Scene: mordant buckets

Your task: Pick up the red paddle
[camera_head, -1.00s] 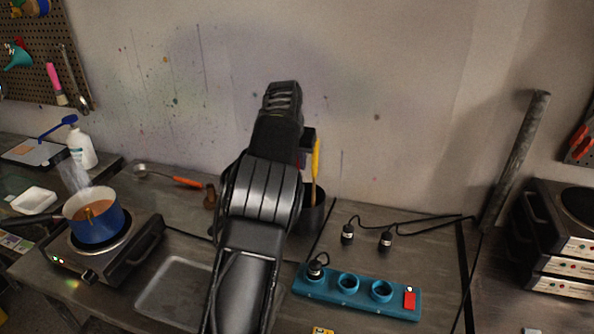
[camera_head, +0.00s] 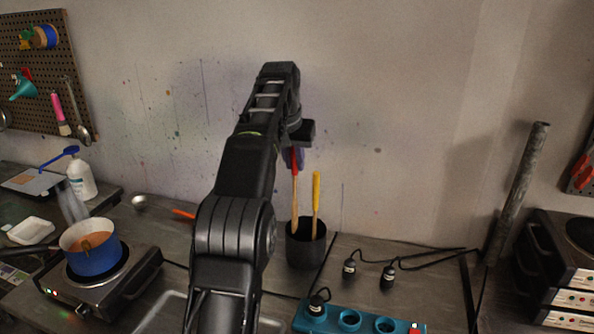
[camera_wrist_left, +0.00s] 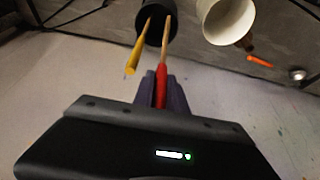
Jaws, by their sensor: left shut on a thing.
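The red paddle (camera_head: 295,192) has a red top and a light wooden shaft. It stands nearly upright with its lower end inside the black pot (camera_head: 306,245). My left gripper (camera_head: 293,157), with purple fingers, is shut on the red top, above the pot. In the left wrist view the fingers lie on both sides of the red handle (camera_wrist_left: 161,84), and the shaft runs into the dark pot (camera_wrist_left: 155,30). The paddle's lower end is hidden in the pot. My right gripper is not in view.
A yellow paddle (camera_head: 316,190) stands in the same pot, close beside the red one. A white cup (camera_wrist_left: 226,20) is near the pot in the left wrist view. A teal block with round holes (camera_head: 350,319) is in front; a blue steaming pot (camera_head: 92,258) sits on a hotplate at left.

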